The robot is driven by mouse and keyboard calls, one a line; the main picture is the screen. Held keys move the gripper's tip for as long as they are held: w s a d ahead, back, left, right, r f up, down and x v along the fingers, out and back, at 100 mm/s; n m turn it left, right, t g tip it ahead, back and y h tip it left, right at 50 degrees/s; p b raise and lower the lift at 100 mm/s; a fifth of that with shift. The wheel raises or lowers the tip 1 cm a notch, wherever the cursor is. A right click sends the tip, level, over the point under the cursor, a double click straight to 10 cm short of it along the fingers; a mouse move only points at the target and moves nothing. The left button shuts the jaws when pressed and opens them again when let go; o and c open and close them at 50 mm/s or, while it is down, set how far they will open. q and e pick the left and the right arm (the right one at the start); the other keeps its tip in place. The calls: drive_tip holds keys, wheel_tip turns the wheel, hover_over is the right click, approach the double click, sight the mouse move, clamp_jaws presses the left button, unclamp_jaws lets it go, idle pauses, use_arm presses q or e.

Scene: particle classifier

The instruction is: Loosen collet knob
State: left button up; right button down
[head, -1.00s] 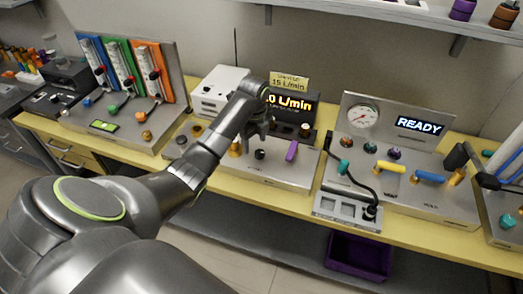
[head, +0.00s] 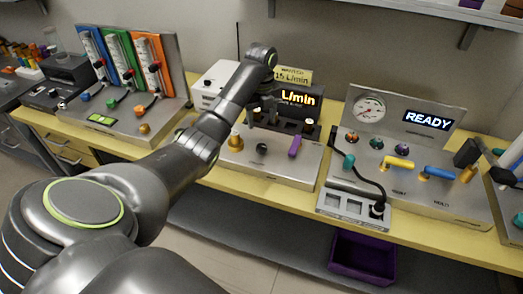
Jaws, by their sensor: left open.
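The middle metal station (head: 285,172) carries a brass knob (head: 235,142), a small black knob (head: 262,148) and a purple lever (head: 295,146). I cannot tell for certain which knob is the collet knob. My left gripper (head: 263,116) points down over the back of this station, in front of its display (head: 298,98). It is open and looks empty, above and behind the black knob and apart from it. My left wrist hides part of the display. My right gripper is not in view.
To the left stands a panel with blue, green and orange flow tubes (head: 120,62). To the right, a station has a gauge (head: 369,107), a READY display (head: 428,119) and a black hose (head: 372,178). A purple bin (head: 362,257) sits below the bench (head: 420,235).

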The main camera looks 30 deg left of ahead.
sight(261, 146)
use_arm(q)
wheel_tip(261, 146, down, 11)
drive_tip(key=shift+f+p, duration=0.15)
drive_tip(key=shift+p, duration=0.55)
drive_tip(key=c, duration=1)
